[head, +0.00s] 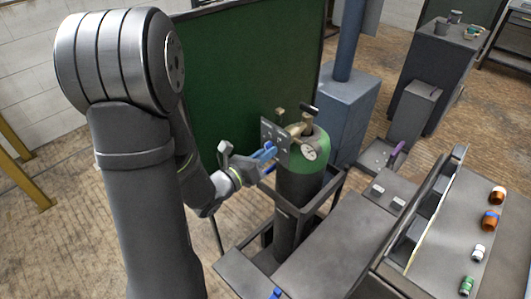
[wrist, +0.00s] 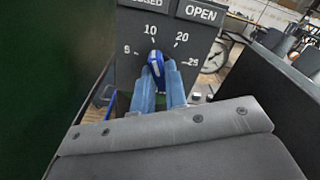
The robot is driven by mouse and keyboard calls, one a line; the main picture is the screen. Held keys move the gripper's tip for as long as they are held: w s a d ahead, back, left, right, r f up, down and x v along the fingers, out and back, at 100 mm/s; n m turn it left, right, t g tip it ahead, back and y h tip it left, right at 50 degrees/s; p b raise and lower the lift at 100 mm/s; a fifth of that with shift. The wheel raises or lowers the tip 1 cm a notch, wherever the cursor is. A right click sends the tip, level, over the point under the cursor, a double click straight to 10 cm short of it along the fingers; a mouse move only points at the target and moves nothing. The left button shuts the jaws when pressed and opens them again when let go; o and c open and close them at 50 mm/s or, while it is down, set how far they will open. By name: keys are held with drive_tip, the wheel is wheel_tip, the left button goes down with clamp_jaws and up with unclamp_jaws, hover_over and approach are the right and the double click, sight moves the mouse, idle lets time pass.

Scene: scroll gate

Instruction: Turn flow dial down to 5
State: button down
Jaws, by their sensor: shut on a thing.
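The flow dial (wrist: 155,61) is a small blue knob with a white mark, on a grey panel (wrist: 125,68) with the numbers 5, 10, 20 and 25 around it. Its white mark points up, close to 10. In the wrist view my gripper (wrist: 160,72) has its two blue fingers shut on the dial, one on each side. In the head view my gripper (head: 266,154) reaches the panel (head: 270,132) from the left. The dial is hidden there behind the fingers. The panel sits by the valve of a green-topped gas cylinder (head: 308,168).
A round gauge (head: 309,153) is beside the panel. The panel also has a sign reading OPEN (wrist: 201,13) and another partly cut off. A green screen (head: 245,70) stands close behind. A grey bench (head: 335,240) and a rack with small bottles (head: 497,195) are at right.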

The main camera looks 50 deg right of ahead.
drive_tip(key=shift+n, duration=4.8)
drive_tip(key=c, duration=1.5)
unclamp_jaws()
drive_tip(key=shift+o, duration=0.2)
drive_tip(key=a, duration=1.7)
drive_tip(key=shift+a, duration=0.2)
